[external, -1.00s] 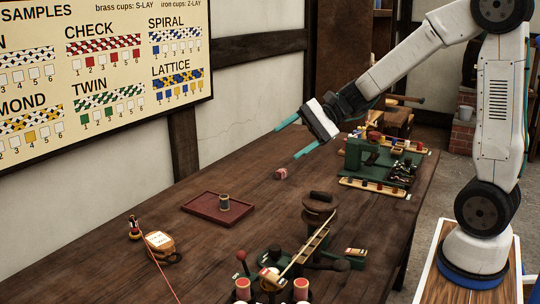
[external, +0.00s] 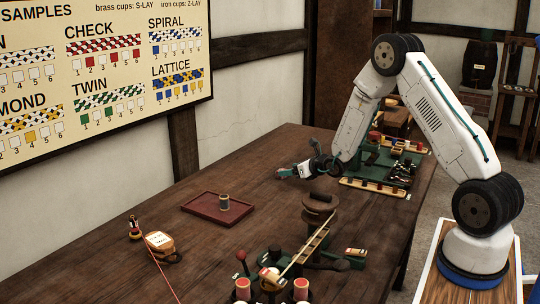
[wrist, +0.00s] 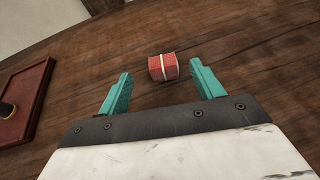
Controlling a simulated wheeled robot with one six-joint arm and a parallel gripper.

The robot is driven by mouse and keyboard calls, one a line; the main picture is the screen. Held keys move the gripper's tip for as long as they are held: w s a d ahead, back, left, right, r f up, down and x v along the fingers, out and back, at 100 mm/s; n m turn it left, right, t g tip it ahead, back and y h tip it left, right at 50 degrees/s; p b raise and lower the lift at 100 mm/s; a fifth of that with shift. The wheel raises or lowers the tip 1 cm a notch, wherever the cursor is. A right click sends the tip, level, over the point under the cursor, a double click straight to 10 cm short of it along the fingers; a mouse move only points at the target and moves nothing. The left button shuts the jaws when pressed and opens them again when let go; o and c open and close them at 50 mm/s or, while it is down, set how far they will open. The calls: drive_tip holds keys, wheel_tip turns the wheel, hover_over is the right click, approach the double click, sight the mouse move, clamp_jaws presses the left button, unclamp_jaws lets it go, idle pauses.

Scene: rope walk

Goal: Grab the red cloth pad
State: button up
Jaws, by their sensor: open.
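The red cloth pad (wrist: 163,68) is a small red roll or block with a pale band around it, lying on the dark wooden table. In the wrist view it is just ahead of the fingertips, roughly centred between them. My gripper (external: 282,172) is low over the table in the external view. Its teal fingers are spread in the wrist view (wrist: 160,73), with nothing held.
A dark red tray (external: 198,210) holding a spool (external: 224,201) lies left of my gripper; its edge shows in the wrist view (wrist: 40,85). A wooden post (external: 319,207) on a green fixture stands in front. A green rack (external: 372,160) stands to the right. The table around the pad is clear.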

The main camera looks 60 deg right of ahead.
drive_tip(key=x, duration=0.5)
drive_tip(key=shift+d+f, duration=0.15)
drive_tip(key=shift+f, duration=0.05)
drive_tip(key=c, duration=1)
drive_tip(key=shift+c, duration=0.2)
drive_tip(key=shift+r, duration=0.1)
